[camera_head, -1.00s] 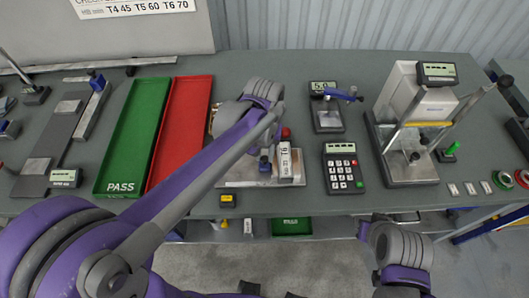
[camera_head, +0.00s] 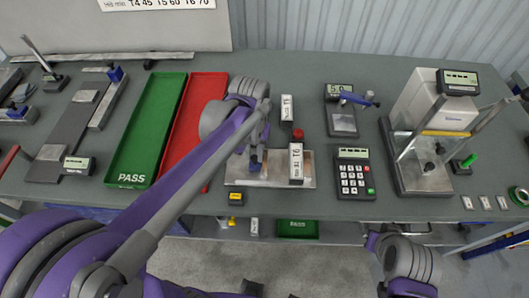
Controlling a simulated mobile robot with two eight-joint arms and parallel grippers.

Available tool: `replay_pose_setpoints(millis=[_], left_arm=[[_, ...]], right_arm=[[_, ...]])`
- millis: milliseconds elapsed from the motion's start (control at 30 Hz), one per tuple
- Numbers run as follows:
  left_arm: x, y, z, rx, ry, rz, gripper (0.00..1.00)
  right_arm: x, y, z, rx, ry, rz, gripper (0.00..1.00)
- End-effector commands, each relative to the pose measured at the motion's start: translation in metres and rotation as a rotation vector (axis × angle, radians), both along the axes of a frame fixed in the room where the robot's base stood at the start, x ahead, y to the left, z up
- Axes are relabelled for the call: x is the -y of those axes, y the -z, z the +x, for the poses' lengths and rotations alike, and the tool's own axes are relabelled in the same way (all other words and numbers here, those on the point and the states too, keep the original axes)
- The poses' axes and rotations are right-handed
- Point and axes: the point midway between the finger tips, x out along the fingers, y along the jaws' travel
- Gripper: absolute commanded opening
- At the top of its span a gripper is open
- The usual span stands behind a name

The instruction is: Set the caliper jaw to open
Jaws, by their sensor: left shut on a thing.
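A flat metal plate (camera_head: 308,180) near the table's front edge carries an upright white block labelled T6 (camera_head: 296,163), and I take this fixture to be the caliper. A small blue part (camera_head: 255,165), apparently its sliding jaw, stands left of the block with a clear gap between them. My left gripper (camera_head: 256,150) reaches down onto the blue part and is shut on it. My forearm hides most of the fingers and the plate's left part. My right arm shows at the lower right, but its fingertips are not visible.
A second white block (camera_head: 286,107) and a red knob (camera_head: 298,134) stand behind the plate. A gauge (camera_head: 341,118), a keypad (camera_head: 355,175) and a test stand (camera_head: 425,180) are to the right.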

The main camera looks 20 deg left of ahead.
Motion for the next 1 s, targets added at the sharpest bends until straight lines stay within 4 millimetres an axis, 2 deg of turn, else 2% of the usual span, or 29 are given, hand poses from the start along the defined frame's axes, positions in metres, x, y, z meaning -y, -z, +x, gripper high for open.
replay_pose_setpoints(millis=[200,233,367,400,767,867,1000], left_arm=[[-0.004,-0.001,-0.001,-0.003,-0.003,0.010,0.00],[-0.004,-0.001,-0.001,-0.003,-0.003,0.010,0.33],[-0.003,-0.001,-0.001,-0.003,-0.003,0.009,0.56],[-0.003,-0.001,-0.001,-0.003,-0.003,0.008,0.59],[-0.002,-0.006,0.000,-0.002,-0.002,0.006,0.59],[-0.002,-0.019,-0.001,-0.002,-0.002,0.006,0.59],[-0.002,-0.048,-0.001,-0.002,-0.002,0.007,0.59]], right_arm=[[0.000,-0.001,0.000,0.000,0.000,0.000,0.00],[0.000,-0.001,0.000,0.000,0.000,0.000,0.00],[0.000,-0.001,0.000,0.000,0.000,0.000,0.00],[0.000,-0.001,0.000,0.000,0.000,0.000,0.00],[0.000,-0.001,0.000,0.001,0.000,0.000,0.00],[0.000,-0.003,0.001,0.002,0.000,0.000,0.00],[0.000,-0.006,0.003,0.005,0.000,0.000,0.00]])
